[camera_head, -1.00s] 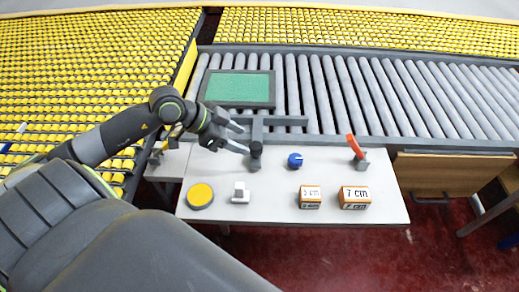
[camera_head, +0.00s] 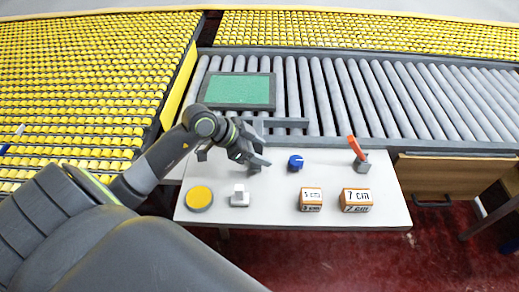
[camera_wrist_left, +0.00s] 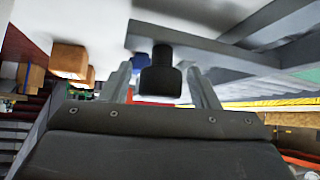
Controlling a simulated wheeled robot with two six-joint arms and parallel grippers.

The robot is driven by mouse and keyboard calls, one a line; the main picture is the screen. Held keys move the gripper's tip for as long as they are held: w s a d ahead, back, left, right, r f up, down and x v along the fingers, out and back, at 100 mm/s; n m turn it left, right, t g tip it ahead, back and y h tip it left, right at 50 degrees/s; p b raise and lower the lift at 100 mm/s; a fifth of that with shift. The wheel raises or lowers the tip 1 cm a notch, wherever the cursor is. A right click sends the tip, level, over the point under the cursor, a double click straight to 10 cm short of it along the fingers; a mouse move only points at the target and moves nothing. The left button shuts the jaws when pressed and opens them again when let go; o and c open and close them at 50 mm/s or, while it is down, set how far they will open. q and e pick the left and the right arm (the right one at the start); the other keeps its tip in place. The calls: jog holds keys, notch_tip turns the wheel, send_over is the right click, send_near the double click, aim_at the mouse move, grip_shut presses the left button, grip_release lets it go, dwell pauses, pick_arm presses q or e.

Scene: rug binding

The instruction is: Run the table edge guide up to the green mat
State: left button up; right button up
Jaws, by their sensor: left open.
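The green mat (camera_head: 238,91) lies in a dark frame on the roller conveyor, behind the white table. The table edge guide (camera_head: 287,122) is a grey bar at the table's back edge, right of and nearer than the mat, apart from it. In the wrist view its black knob (camera_wrist_left: 160,76) stands between the two fingers of my left gripper (camera_wrist_left: 162,88), which is open. In the head view my left gripper (camera_head: 257,164) is over the knob's spot and hides it. My right gripper is not in view.
The white table (camera_head: 270,204) carries a yellow disc (camera_head: 199,197), a small white-grey block (camera_head: 240,196), a blue knob (camera_head: 296,162), a red lever (camera_head: 356,147) and two orange-white blocks marked in cm (camera_head: 311,199) (camera_head: 355,200). Rollers (camera_head: 350,95) lie behind.

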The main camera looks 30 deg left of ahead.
aim_at(260, 133)
pick_arm(q)
grip_shut()
jog(key=shift+w+a+r+p, duration=0.15)
jog(key=shift+w+a+p, duration=0.05)
jog(key=shift+w+p, duration=0.15)
jog(key=w, duration=0.1)
jog(key=w+a+p, duration=0.2)
jog(key=w, duration=0.1)
jog(key=shift+a, duration=0.25)
jog(key=shift+w+a, duration=0.25)
jog(key=shift+w, duration=0.15)
grip_release()
